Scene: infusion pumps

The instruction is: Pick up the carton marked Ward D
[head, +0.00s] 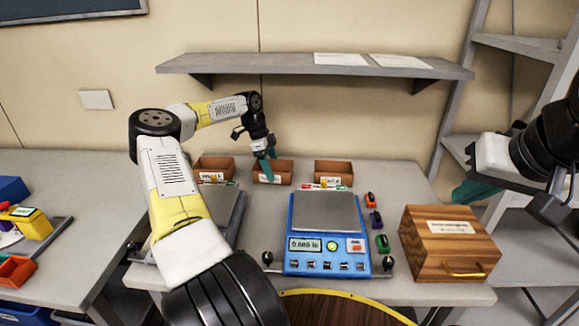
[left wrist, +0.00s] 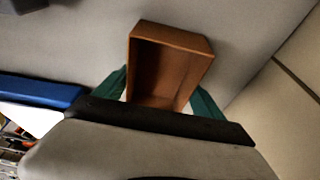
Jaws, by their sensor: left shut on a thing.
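Three small brown open cartons stand in a row at the back of the table under the shelf: a left carton (head: 213,168), a middle carton (head: 282,172) and a right carton (head: 333,173). Each has a white label on its front, too small to read here. My left gripper (head: 266,169) is shut on the middle carton, with its green fingers on either side. In the left wrist view this carton (left wrist: 172,65) is between the fingers and looks empty. I cannot tell whether it is off the table.
A blue scale (head: 328,262) stands at the front middle, and a second scale (head: 232,222) is partly behind my left arm. A wooden box (head: 447,245) with a handle is at right. Small coloured items (head: 376,220) lie between. A shelf (head: 310,67) hangs above the cartons.

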